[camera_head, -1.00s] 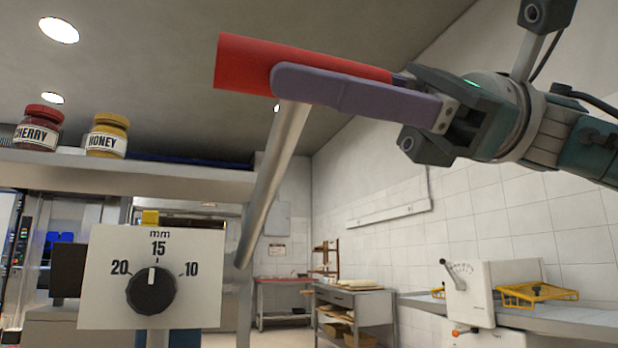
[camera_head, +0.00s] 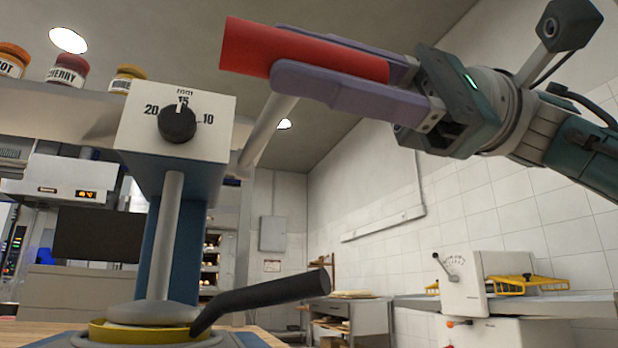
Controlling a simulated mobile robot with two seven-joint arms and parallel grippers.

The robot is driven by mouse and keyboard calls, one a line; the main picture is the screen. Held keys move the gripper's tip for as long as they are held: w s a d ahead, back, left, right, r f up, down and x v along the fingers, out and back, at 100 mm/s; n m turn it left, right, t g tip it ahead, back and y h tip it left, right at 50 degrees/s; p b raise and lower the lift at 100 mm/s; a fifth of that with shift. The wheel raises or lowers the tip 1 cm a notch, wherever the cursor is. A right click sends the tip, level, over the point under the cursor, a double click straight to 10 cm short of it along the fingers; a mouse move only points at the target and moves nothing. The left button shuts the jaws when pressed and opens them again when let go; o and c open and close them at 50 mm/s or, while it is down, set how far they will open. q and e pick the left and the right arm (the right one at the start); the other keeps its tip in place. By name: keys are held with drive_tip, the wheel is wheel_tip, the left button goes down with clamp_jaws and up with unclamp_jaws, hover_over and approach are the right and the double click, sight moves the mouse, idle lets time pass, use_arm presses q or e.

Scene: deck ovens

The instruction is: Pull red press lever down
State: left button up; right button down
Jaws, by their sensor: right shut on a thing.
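The red press lever grip (camera_head: 250,47) is at the top middle, on the end of a grey metal bar (camera_head: 268,130) that slants down left to the press. My right gripper (camera_head: 285,77) comes in from the right. Its purple fingers lie on both sides of the red grip and are shut on it. The lever is still raised high. The press (camera_head: 178,230) has a white dial plate (camera_head: 215,108) with a black knob set near 15. My left gripper is not in view.
Below the press are a round plate with a yellow ring (camera_head: 115,331) and a black handle (camera_head: 265,296) sticking out right. Jars (camera_head: 68,70) stand on a shelf at upper left. A white machine with yellow guards (camera_head: 462,285) stands at right.

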drive_tip(key=shift+w+f, duration=0.1)
drive_tip(key=shift+f, duration=0.35)
drive_tip(key=c, duration=0.7)
unclamp_jaws()
drive_tip(key=shift+o, duration=0.9)
drive_tip(key=shift+r, duration=0.15)
drive_tip(key=shift+d, duration=0.2)
drive_tip(key=p+v, duration=0.1)
drive_tip(key=v, duration=0.8)
drive_tip(key=shift+d+p, duration=0.25)
drive_tip(key=shift+p, duration=0.15)
